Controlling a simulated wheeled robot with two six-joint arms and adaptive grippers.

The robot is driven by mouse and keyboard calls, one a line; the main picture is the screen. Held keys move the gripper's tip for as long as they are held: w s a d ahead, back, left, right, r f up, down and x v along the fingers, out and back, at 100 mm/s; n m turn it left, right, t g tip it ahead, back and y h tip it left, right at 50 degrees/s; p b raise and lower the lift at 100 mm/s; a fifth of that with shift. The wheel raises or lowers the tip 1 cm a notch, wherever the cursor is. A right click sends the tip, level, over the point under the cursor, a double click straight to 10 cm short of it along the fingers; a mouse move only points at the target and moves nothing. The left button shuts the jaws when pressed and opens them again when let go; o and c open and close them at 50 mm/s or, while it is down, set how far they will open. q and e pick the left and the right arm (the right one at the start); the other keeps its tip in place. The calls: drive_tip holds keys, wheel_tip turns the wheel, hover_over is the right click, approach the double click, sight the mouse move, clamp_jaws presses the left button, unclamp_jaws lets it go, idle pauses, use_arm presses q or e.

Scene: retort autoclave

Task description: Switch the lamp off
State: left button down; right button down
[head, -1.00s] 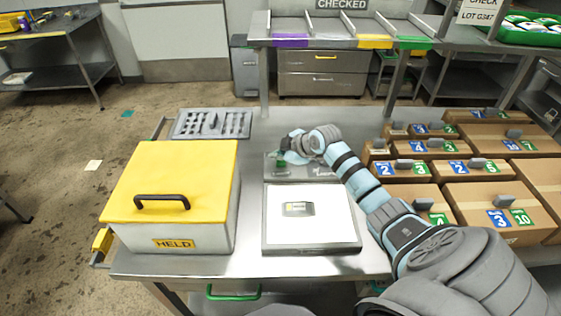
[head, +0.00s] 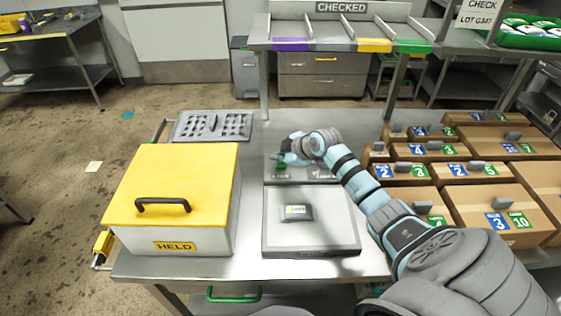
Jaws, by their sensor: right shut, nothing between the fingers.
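The lamp is a flat light panel (head: 310,236) on the steel table, with a grey control strip (head: 318,172) along its back edge. Its face is dull grey and unlit. My left gripper is not in view.
A yellow-lidded box marked HELD (head: 172,185) stands left of the panel. A perforated tray (head: 212,126) lies behind it. Several cartons (head: 485,171) fill the right side. Sorting lanes marked CHECKED (head: 345,30) stand at the back.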

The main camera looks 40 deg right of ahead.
sight(279, 165)
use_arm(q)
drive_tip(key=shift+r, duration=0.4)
use_arm(e)
drive_tip(key=shift+r, duration=0.4)
